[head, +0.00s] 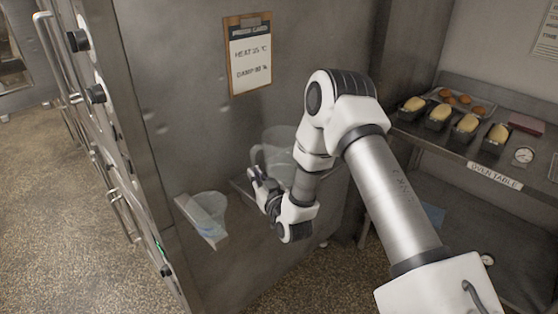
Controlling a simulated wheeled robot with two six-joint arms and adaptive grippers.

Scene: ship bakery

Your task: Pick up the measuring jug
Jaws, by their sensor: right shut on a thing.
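The measuring jug (279,143) is a clear, see-through vessel in the middle of the head view, in front of the steel wall. It looks roughly upright, with its handle on the left. My right gripper (257,178) is at the jug's handle side and is shut on the jug. My right wrist and arm hide the jug's lower right part. My left gripper is not in view.
A small ledge (217,241) juts out at the steel cabinet, with a clear, bluish vessel (208,206) at it. A clipboard card (250,60) hangs above. The oven table (460,146) at right holds loaf tins (438,117), a bun tray and a dial. Floor is clear at left.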

